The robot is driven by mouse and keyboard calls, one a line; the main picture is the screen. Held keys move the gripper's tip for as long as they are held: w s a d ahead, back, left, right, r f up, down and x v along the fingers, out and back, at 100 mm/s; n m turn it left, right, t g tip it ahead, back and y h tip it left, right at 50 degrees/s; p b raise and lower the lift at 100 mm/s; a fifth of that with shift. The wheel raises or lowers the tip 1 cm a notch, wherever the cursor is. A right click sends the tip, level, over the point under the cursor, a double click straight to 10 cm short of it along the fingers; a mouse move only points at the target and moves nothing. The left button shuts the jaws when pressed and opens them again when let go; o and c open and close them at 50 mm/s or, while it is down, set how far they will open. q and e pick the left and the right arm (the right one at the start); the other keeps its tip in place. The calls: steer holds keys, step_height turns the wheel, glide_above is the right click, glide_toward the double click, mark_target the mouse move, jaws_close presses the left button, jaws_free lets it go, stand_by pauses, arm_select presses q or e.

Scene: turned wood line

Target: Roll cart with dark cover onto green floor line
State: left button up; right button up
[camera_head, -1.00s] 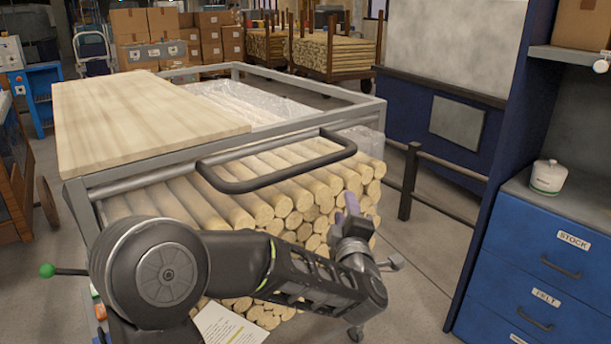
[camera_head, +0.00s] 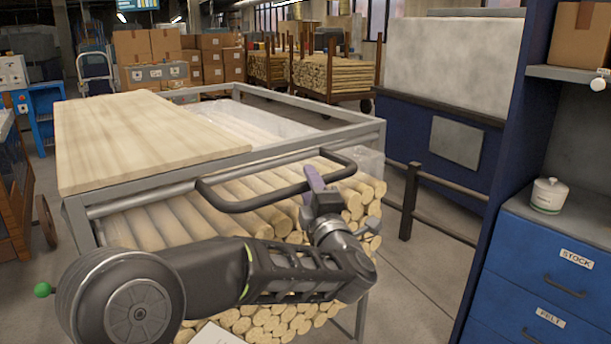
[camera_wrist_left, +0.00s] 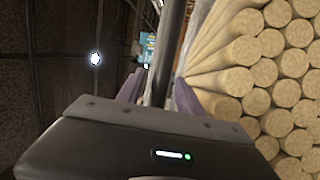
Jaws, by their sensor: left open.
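A grey-framed cart (camera_head: 75,215) stands right in front of me, loaded with round wooden billets (camera_head: 285,215). A pale wood board (camera_head: 140,135) and clear plastic (camera_head: 250,120) lie on top; I see no dark cover on it. Its black push handle (camera_head: 235,207) sticks out toward me. My left gripper (camera_head: 316,180), with purple fingers, is open at the handle's right part. In the left wrist view the dark handle bar (camera_wrist_left: 170,50) runs between the open fingers (camera_wrist_left: 160,90). I cannot tell whether they touch it. My right gripper and a green floor line are not in view.
A blue drawer cabinet (camera_head: 545,265) stands close on the right. A dark low rail (camera_head: 445,182) is right of the cart. Stacked boxes (camera_head: 150,55) and other billet carts (camera_head: 335,75) stand behind. Bare floor (camera_head: 425,255) shows between the cart and the cabinet.

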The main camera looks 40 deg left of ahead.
arm_select(q)
steer(key=x, duration=0.3)
steer(key=shift+w+a, duration=0.15)
steer(key=shift+a, duration=0.05)
jaws_close()
stand_by(0.4)
stand_by(1.0)
